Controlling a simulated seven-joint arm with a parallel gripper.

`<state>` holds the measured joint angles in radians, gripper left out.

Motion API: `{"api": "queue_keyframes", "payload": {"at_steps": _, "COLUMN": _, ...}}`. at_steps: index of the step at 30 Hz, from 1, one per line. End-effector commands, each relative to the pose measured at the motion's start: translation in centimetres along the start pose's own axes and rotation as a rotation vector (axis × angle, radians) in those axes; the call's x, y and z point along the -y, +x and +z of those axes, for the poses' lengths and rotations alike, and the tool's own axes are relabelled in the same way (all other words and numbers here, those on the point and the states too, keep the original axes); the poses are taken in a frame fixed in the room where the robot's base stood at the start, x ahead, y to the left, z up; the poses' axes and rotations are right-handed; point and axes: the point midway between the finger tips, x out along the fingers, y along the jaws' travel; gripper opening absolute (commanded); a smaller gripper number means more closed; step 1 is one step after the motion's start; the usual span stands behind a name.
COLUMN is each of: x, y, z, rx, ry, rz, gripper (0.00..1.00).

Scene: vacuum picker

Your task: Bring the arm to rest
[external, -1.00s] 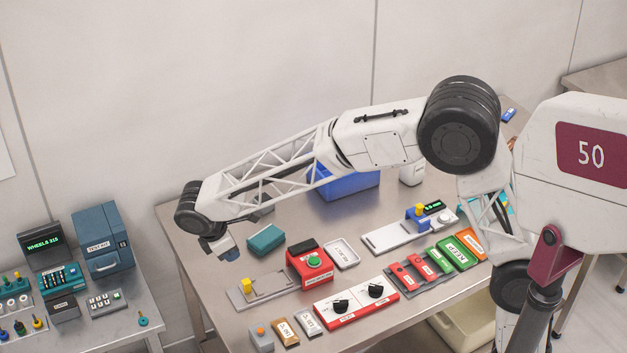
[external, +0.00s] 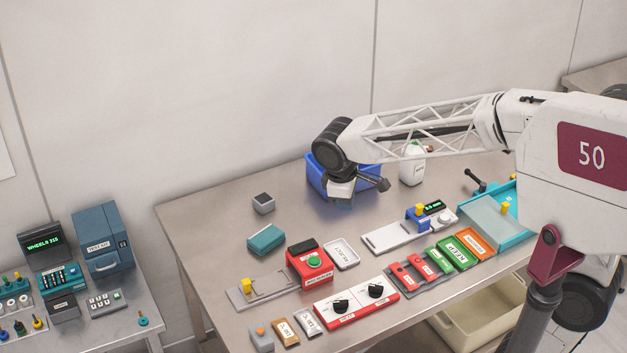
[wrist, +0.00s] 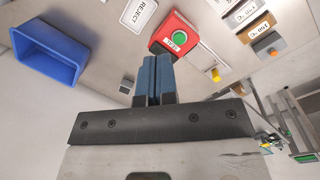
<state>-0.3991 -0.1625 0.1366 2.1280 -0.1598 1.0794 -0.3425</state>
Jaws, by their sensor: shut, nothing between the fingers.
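My arm (external: 420,128) reaches in from the right in the external view, with its wrist above the back of the table, in front of the blue bin. My gripper (wrist: 153,60) shows in the wrist view with its two blue fingers together and nothing between them. In the external view its fingertips are hard to make out under the wrist. It hangs above the table and appears clear of everything.
The blue bin (external: 317,179) is close behind my wrist, with a white bottle (external: 412,166) to its right. The table's left back corner is clear.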

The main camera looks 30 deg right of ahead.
Motion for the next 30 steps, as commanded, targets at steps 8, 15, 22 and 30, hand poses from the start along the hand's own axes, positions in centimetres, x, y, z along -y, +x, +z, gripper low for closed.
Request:
{"api": "queue_keyframes", "payload": {"at_steps": 8, "x": -1.2, "y": -0.4, "z": 7.9, "rx": -0.059, "ry": 0.202, "rz": -0.012, "gripper": 0.00}}
{"api": "queue_keyframes", "payload": {"at_steps": 15, "x": -1.1, "y": -0.2, "z": 14.1, "rx": -0.111, "ry": 0.376, "rz": -0.021, "gripper": 0.00}}
{"api": "queue_keyframes", "payload": {"at_steps": 22, "x": -0.3, "y": 0.6, "z": 19.6, "rx": -0.159, "ry": 0.543, "rz": -0.029, "gripper": 0.00}}
{"api": "queue_keyframes", "payload": {"at_steps": 30, "x": 1.3, "y": 1.9, "z": 25.3, "rx": -0.215, "ry": 0.730, "rz": -0.036, "gripper": 0.00}}
